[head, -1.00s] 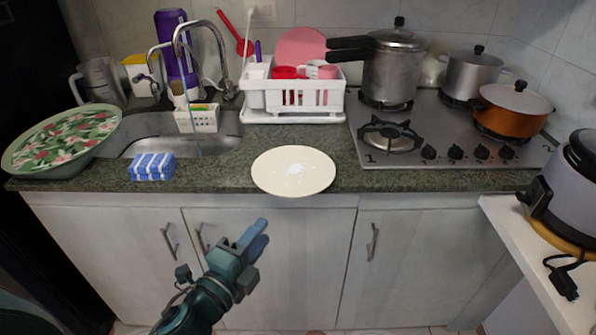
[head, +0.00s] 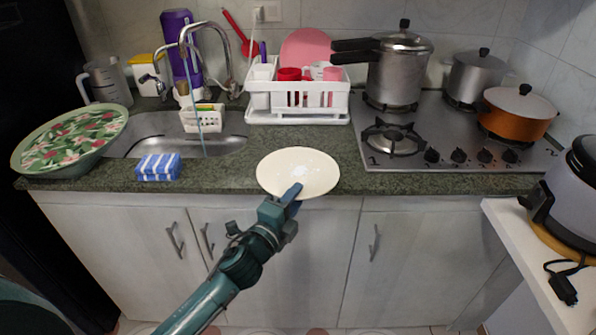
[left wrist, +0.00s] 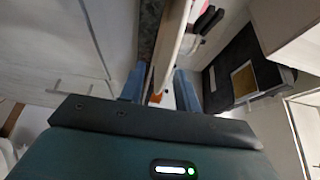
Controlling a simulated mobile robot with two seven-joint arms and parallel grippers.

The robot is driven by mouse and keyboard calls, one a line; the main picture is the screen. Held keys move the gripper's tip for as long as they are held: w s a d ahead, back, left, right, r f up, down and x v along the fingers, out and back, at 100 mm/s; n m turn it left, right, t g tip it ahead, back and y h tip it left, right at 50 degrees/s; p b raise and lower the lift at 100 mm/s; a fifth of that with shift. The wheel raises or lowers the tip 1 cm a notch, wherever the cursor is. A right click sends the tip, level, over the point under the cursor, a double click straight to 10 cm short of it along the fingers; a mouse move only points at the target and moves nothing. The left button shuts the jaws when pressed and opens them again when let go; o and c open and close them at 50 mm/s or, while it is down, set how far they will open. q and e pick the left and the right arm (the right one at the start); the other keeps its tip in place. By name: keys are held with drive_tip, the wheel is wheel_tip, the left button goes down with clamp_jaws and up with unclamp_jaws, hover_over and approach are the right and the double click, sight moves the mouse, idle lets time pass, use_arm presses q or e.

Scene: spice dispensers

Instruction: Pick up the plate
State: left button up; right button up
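The cream-white plate (head: 298,168) lies on the green-grey stone counter, its near rim by the front edge. My left gripper (head: 293,191) reaches up from below and overlaps the near rim in the head view. In the left wrist view its two blue fingers (left wrist: 160,85) are apart, so it is open. A pale strip that looks like the plate edge-on (left wrist: 171,42) runs into the gap between them. I cannot tell whether either finger touches the plate. My right gripper is not in view.
A blue-striped sponge (head: 158,167) and a large floral dish (head: 70,142) lie to the left by the sink (head: 225,146). A white dish rack (head: 296,116) stands behind the plate, the stove (head: 400,155) to its right. Cabinet doors (head: 290,255) are below the counter edge.

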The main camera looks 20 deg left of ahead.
use_arm(q)
drive_tip(key=shift+w, duration=0.15)
clamp_jaws()
idle(0.5)
